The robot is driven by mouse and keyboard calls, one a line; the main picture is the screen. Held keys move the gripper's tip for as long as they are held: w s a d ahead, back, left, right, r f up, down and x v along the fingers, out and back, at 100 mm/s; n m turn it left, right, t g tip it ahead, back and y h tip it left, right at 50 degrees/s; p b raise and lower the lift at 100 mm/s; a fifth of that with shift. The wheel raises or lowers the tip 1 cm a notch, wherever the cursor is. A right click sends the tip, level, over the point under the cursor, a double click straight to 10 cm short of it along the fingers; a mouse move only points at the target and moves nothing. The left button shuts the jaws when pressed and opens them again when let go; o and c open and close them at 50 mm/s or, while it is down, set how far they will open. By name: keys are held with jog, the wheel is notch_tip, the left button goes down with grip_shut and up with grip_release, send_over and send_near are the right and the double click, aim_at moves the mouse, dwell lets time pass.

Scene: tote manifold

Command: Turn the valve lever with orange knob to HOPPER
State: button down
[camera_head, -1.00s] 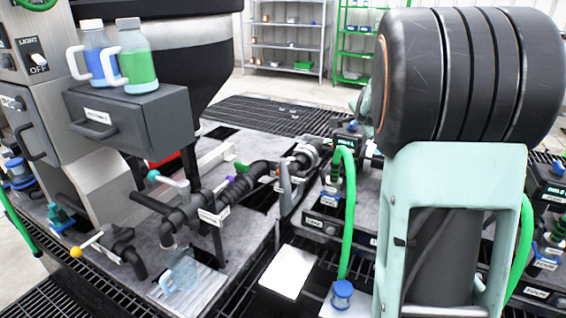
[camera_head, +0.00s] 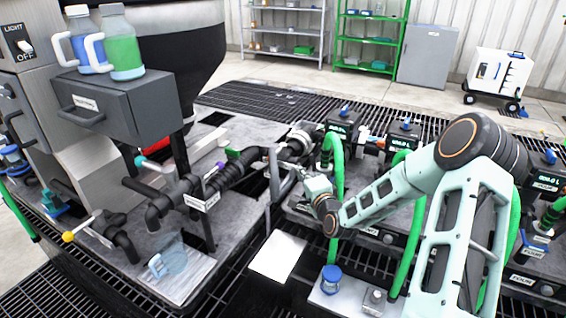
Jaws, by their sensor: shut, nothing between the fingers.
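I cannot make out an orange knob or a HOPPER label. Dark pipework with small valve levers runs across the grey deck on the left. My gripper (camera_head: 303,174) is small and partly lost against the dark fittings at the pipe's right end. It looks shut and empty. I cannot tell whether it touches the pipe.
Green hoses (camera_head: 337,165) rise close to my arm. A grey drawer box (camera_head: 128,98) with two bottles overhangs the left pipes. A white panel (camera_head: 278,256) lies bare at centre front.

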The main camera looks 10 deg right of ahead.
jog(key=w+a+f, duration=0.1)
jog(key=w+a, duration=0.1)
jog(key=w, duration=0.4)
jog(key=w+a+f+b, duration=0.1)
jog(key=w+a, duration=0.1)
jog(key=w, duration=0.4)
jog(key=shift+a, duration=0.3)
jog(key=shift+f+b, duration=0.1)
jog(key=shift+b, duration=0.25)
jog(key=shift+w+a+b, duration=0.15)
jog(key=shift+a+b, duration=0.45)
